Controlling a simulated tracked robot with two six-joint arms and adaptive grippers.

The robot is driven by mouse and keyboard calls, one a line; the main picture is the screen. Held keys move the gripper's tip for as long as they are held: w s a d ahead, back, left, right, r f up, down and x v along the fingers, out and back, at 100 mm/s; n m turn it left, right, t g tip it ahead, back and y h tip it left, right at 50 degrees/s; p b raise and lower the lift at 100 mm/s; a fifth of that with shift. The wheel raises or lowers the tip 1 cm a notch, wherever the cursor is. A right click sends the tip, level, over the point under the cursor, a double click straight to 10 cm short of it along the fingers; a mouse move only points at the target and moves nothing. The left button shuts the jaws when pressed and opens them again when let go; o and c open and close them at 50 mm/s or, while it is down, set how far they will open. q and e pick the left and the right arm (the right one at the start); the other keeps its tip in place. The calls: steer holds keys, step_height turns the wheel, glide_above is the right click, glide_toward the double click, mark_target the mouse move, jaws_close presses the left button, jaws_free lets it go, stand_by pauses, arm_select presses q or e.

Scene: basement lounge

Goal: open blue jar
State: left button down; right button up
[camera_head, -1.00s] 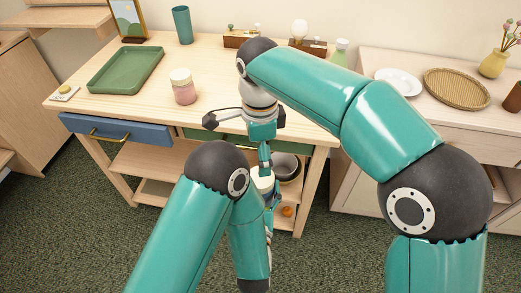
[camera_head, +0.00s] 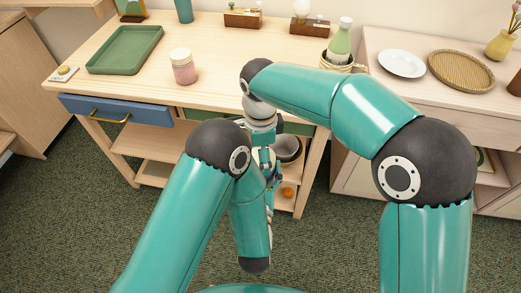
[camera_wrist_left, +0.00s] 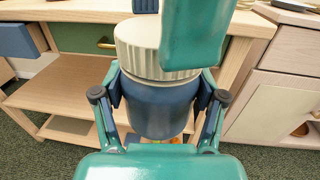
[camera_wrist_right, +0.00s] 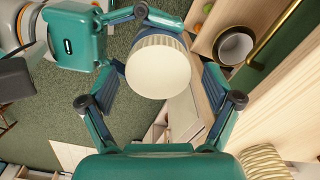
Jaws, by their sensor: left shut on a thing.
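The blue jar (camera_wrist_left: 160,106) is upright in the left wrist view, with its ribbed cream lid (camera_wrist_left: 152,48) on top. My left gripper (camera_wrist_left: 158,92) is shut on the jar's body, a finger on each side below the lid. In the right wrist view the lid (camera_wrist_right: 158,68) is seen from above. My right gripper (camera_wrist_right: 161,88) is open, its fingers spread to either side of the lid with gaps between. In the head view both grippers are close together in front of the table, and the jar is mostly hidden by my arms.
A wooden table (camera_head: 226,62) stands ahead, with a pink jar (camera_head: 184,66), a green tray (camera_head: 126,50) and a green bottle (camera_head: 340,42). Its blue drawer (camera_head: 118,108) is at left. A grey pot (camera_head: 288,148) sits on the lower shelf. A sideboard (camera_head: 410,98) stands right.

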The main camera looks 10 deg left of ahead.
steer(key=c, duration=1.1)
steer(key=n, duration=0.5)
steer(key=shift+n, duration=0.3)
steer(key=n, duration=0.8)
steer(key=shift+d+r+n, duration=0.1)
steer(key=shift+n, duration=0.2)
steer(key=n, duration=0.8)
steer(key=shift+d, duration=0.1)
steer(key=n, duration=0.4)
steer(key=shift+n, duration=0.4)
steer(key=n, duration=0.9)
steer(key=shift+w+d, duration=0.1)
